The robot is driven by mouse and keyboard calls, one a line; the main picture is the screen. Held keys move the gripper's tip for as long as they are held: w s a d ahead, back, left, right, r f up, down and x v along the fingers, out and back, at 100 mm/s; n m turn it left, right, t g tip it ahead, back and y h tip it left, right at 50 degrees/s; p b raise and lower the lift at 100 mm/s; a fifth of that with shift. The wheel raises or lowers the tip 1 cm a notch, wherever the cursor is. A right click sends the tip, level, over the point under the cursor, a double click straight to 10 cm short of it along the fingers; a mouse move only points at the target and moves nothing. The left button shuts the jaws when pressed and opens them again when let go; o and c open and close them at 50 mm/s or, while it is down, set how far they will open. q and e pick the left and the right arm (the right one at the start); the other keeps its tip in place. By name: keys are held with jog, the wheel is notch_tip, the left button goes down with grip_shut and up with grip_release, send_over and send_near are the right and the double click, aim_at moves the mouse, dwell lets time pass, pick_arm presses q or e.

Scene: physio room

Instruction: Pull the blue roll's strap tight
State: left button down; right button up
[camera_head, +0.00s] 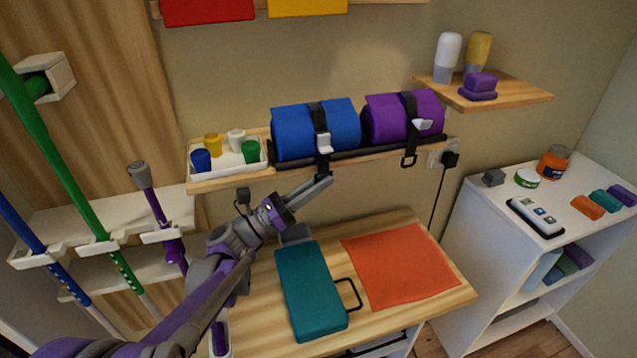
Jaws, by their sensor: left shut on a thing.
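The fingers hide that end. How taut the strap is cannot be told. My right gripper is not in view.
A white tray (227,172) of small cups stands left. Below, a table (375,323) holds a teal case (308,290) and an orange cloth (400,265).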

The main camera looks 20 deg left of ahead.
pick_arm(q)
notch_tip(320, 180, down, 6)
jog(key=b, duration=0.4)
jog(key=shift+f, duration=0.2)
jog(key=shift+a, duration=0.1)
jog(key=c, duration=1)
grip_release()
jog(key=shift+o, duration=0.2)
jog(key=v, duration=1)
jog(key=shift+s+a+b, duration=0.25)
jog(key=shift+b, duration=0.2)
jog(key=shift+f, duration=0.15)
